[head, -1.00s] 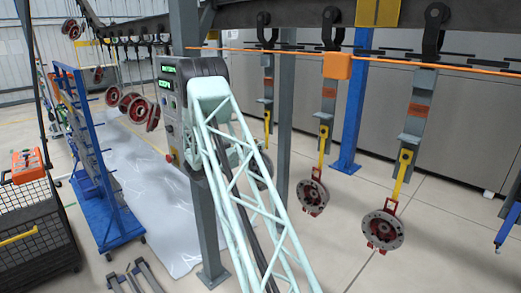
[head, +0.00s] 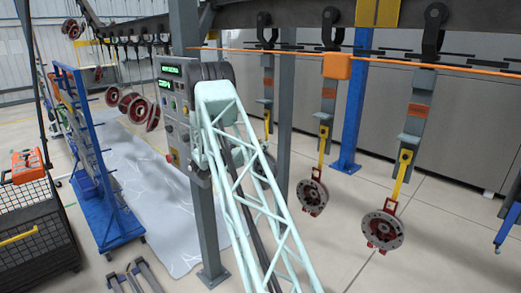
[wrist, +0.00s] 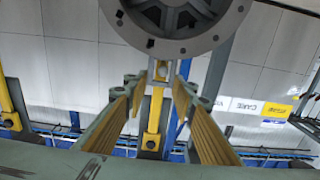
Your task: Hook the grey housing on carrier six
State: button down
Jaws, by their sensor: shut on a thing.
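In the wrist view, the grey housing (wrist: 178,22) fills the top edge as a round flange with bolt holes. My gripper (wrist: 166,78) has its two yellow-padded fingers closed in on the housing's small bracket (wrist: 163,47). A yellow hook bar (wrist: 154,112) with a dark bolt shows between the fingers, in line with the bracket. I cannot tell whether it passes through the bracket or stands behind it. No carrier number is readable.
In the head view, housings hang from yellow hooks at centre right (head: 312,197) and farther right (head: 382,230). A control box (head: 172,100) on a grey post stands close beside my arm. A blue rack (head: 98,160) and mesh bin (head: 35,235) stand left.

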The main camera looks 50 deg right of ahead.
jog(key=shift+f, duration=1)
jog(key=shift+f, duration=0.25)
jog(key=c, duration=2.2)
grip_release()
jog(key=a, duration=0.4)
jog(key=w+a, duration=0.1)
jog(key=a, duration=0.4)
jog(key=w+a, duration=0.1)
jog(key=a, duration=0.3)
jog(key=shift+w+a+b, duration=0.2)
jog(key=shift+a+b, duration=0.1)
jog(key=shift+a, duration=0.05)
